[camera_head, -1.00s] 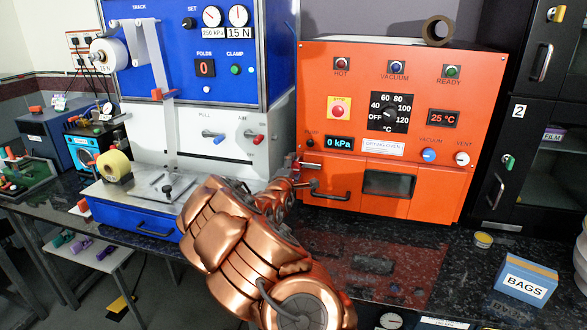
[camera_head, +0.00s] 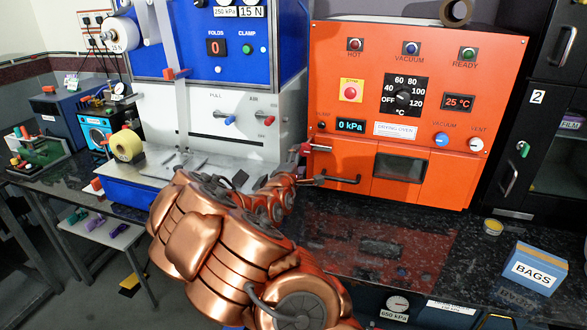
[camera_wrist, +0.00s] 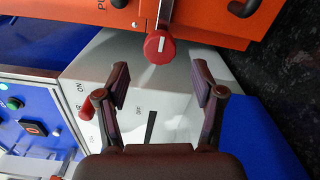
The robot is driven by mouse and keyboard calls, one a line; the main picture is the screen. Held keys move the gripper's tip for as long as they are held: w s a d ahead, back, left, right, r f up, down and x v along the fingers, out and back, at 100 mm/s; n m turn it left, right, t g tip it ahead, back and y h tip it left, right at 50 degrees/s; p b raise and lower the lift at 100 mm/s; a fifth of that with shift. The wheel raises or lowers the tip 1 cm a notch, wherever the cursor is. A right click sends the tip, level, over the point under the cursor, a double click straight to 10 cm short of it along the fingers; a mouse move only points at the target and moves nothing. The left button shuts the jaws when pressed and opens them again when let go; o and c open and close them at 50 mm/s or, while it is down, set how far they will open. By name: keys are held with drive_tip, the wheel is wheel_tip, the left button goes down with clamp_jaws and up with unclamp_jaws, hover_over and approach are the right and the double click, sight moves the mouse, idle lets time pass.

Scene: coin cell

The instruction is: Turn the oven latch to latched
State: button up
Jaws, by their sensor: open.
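The orange drying oven (camera_head: 455,70) stands at the back, with a window door and a dark bar handle (camera_head: 340,180). At its left edge is a red knob on a metal bar (camera_head: 305,149), which seems to be the latch. In the wrist view the red round knob (camera_wrist: 159,47) with a white mark shows on a grey shaft at the oven's edge. My gripper (camera_wrist: 161,75) is open and empty. Its two fingers lie apart on either side, just short of the knob and not visibly touching it.
A white and blue machine (camera_head: 220,165) stands close to the left of the oven; its red lever (camera_wrist: 88,106) lies left of my fingers. The dark counter (camera_head: 400,235) before the oven is mostly clear. A blue BAGS box (camera_head: 528,268) sits at the right.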

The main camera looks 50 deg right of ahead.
drive_tip(key=shift+v, duration=2.25)
